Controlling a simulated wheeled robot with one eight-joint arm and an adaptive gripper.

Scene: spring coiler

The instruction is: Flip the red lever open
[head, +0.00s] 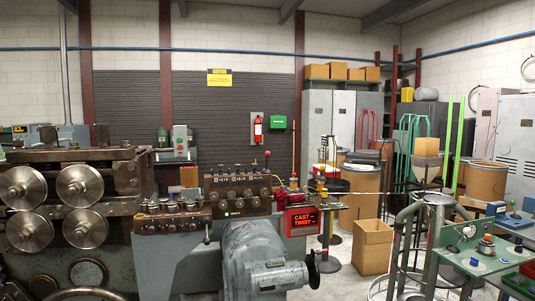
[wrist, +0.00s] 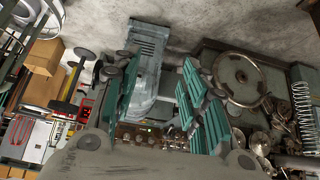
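In the head view a thin lever with a red ball top (head: 267,156) stands upright at the right end of the brown valve block (head: 238,190). I cannot tell which of these is the red lever. My gripper (wrist: 157,98) shows only in the wrist view, its teal-padded fingers spread apart with nothing between them. It hangs above the machine, with the grey motor housing (wrist: 146,70) and a row of knobs beyond the fingers. No red lever is clear there.
A red-lit "CAST TWIST" sign (head: 302,220) hangs beside the block. The grey motor housing (head: 262,255) juts forward below it. Large steel rollers (head: 80,187) fill the left. A cardboard box (head: 372,246) and a green-framed stand (head: 440,235) are at right.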

